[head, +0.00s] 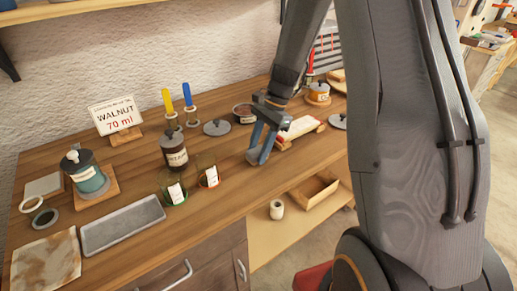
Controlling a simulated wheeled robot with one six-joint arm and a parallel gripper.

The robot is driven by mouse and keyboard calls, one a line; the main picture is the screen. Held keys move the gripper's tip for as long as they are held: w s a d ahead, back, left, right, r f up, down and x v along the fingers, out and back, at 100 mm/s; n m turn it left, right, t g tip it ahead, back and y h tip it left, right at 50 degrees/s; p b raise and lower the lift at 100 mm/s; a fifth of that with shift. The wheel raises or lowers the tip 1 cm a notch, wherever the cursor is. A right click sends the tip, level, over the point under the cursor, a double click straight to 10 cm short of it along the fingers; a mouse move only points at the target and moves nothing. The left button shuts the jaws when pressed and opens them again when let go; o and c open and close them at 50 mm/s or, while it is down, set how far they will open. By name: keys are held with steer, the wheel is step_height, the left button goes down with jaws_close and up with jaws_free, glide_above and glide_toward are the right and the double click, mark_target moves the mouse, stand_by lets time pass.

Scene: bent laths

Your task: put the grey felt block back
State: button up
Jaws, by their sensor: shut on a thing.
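My gripper (261,153) is low over the middle of the wooden bench, right of the two labelled glasses. Its fingers are shut on a small grey piece at the tips, which looks like the grey felt block (257,156); the fingers cover most of it. I cannot tell whether it touches the bench top. To the right of my gripper lies a pale block with red edges (300,128) on a wooden holder.
A dark bottle (174,152) and glasses (208,171) stand left of my gripper. A grey tray (122,224), a teal jar (90,179) and a "WALNUT 70 ml" card (116,115) are further left. A grey lid (217,127) lies behind. Bare wood shows in front.

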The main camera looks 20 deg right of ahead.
steer(key=shift+f, duration=0.2)
steer(key=o, duration=1)
steer(key=shift+r, duration=0.1)
steer(key=b+v, duration=0.3)
steer(key=v, duration=0.8)
steer(key=s+a+f+n+h, duration=0.1)
steer(key=s+f+n, duration=0.1)
steer(key=s+n, duration=0.3)
steer(key=s+a+f+n+t+h, duration=0.1)
steer(key=s+a+f+n+h, duration=0.1)
steer(key=s+n, duration=0.2)
steer(key=s+a+f+n+t+h, duration=0.1)
steer(key=s+f+n, duration=0.1)
steer(key=s+n, duration=0.3)
steer(key=shift+s+a+f+n, duration=0.1)
steer(key=shift+s+a+n, duration=0.1)
steer(key=shift+s, duration=1)
steer(key=shift+s+a+n, duration=0.1)
steer(key=shift+s+a, duration=0.05)
steer(key=shift+s, duration=1.05)
